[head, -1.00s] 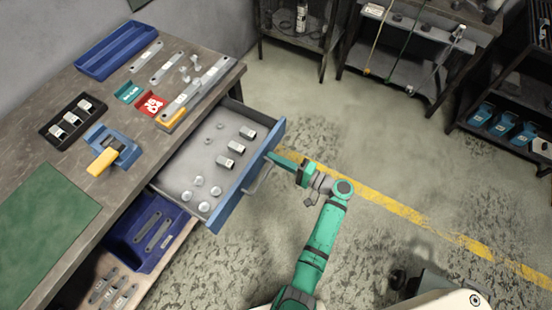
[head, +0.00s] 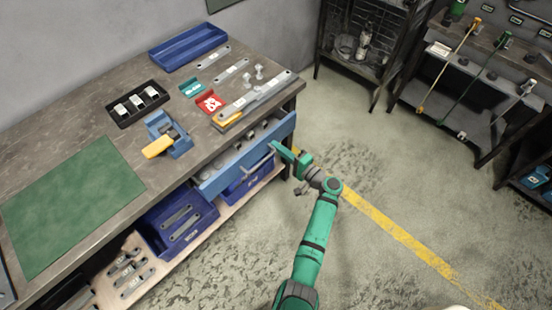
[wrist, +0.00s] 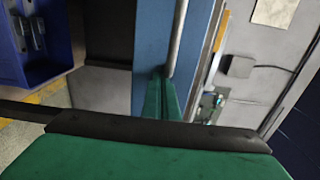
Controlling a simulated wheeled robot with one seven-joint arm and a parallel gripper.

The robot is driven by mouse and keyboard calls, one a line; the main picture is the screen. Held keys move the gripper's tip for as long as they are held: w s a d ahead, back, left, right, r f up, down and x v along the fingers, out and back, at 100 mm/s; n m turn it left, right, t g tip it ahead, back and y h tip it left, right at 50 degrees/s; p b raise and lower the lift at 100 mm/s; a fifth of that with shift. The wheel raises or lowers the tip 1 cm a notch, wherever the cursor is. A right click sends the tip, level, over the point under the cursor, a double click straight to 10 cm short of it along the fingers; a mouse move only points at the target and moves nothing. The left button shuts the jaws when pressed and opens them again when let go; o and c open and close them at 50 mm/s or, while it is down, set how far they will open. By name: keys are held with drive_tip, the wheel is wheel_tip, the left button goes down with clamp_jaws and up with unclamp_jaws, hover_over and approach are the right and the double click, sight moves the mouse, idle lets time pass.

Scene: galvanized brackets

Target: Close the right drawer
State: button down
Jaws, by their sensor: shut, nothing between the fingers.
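The right drawer (head: 246,157) has a blue front with a grey bar handle (head: 258,163). It sits under the workbench top and stands out only a little, with a narrow strip of its inside and some metal parts showing. My gripper (head: 280,150) is at the drawer front, near the right end of the handle. In the wrist view its green fingers (wrist: 162,98) are together and empty, against or very near the blue front (wrist: 150,50) beside the handle (wrist: 178,40). I cannot tell whether they touch.
The workbench top (head: 95,110) holds a green mat (head: 75,200), a blue tray (head: 188,47), a black tray (head: 137,103) and several brackets. Blue bins (head: 178,222) stand on the shelf below. Dark racks (head: 365,45) stand at the back. The floor to the right is clear.

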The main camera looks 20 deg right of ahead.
sight(266, 138)
drive_tip(key=x, duration=0.6)
drive_tip(key=shift+w+a, duration=0.15)
drive_tip(key=shift+w, duration=0.1)
drive_tip(key=shift+w+a+r, duration=0.1)
drive_tip(key=shift+w+r, duration=0.05)
drive_tip(key=shift+w, duration=0.15)
